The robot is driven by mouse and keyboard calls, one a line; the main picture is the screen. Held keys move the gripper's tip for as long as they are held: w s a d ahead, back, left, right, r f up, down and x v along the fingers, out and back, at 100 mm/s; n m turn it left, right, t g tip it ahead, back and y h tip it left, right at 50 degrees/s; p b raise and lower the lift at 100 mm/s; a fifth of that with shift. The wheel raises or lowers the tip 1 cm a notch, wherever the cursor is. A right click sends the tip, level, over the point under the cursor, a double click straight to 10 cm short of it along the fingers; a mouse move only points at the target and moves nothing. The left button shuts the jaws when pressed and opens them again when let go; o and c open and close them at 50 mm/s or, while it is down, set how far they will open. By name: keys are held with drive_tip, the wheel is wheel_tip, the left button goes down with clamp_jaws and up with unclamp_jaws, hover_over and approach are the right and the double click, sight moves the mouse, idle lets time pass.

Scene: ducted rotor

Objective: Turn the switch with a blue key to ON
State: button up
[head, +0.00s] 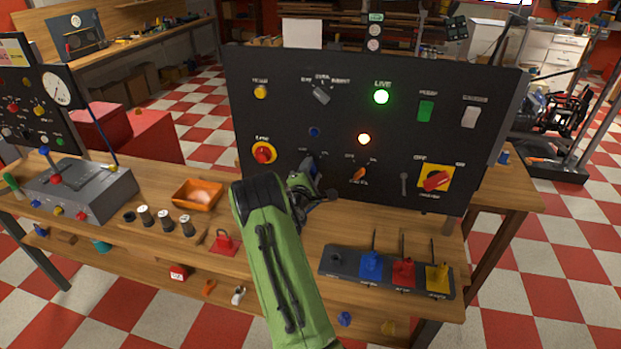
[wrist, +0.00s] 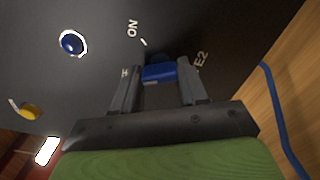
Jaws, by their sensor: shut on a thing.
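The blue key (wrist: 158,73) sits in a dark switch on the black panel (wrist: 100,35), with a white ON label (wrist: 132,28) and a tick near it in the wrist view. My gripper (wrist: 156,78) is shut on the blue key, one finger on each side. The key's far end and the switch face are partly hidden, so I cannot tell its exact angle against the ON mark. In the head view my gripper (head: 311,172) is at the lower middle of the panel (head: 335,85), and my green arm hides most of the switch.
A blue round button or lamp (head: 314,131) is above the key switch. An orange switch (head: 359,174) and a red rotary switch on yellow (head: 436,180) are to the right. A tray with blue, red and yellow pieces (head: 340,270) is on the bench's front right.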

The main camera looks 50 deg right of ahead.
drive_tip(key=m+b, duration=0.2)
drive_tip(key=b, duration=0.1)
drive_tip(key=m+b, duration=0.1)
drive_tip(key=shift+f+m, duration=0.25)
drive_tip(key=shift+m, duration=0.15)
drive_tip(key=m+b, duration=0.3)
drive_tip(key=b, duration=0.2)
drive_tip(key=shift+m, duration=0.3)
drive_tip(key=m+b, duration=0.3)
drive_tip(key=b, duration=0.1)
drive_tip(key=m+b, duration=0.2)
drive_tip(key=shift+r+b, duration=0.1)
drive_tip(key=shift+b, duration=0.2)
drive_tip(key=shift+m, duration=0.4)
drive_tip(key=o, duration=1.1)
drive_tip(key=shift+r, duration=0.1)
drive_tip(key=shift+c, duration=0.2)
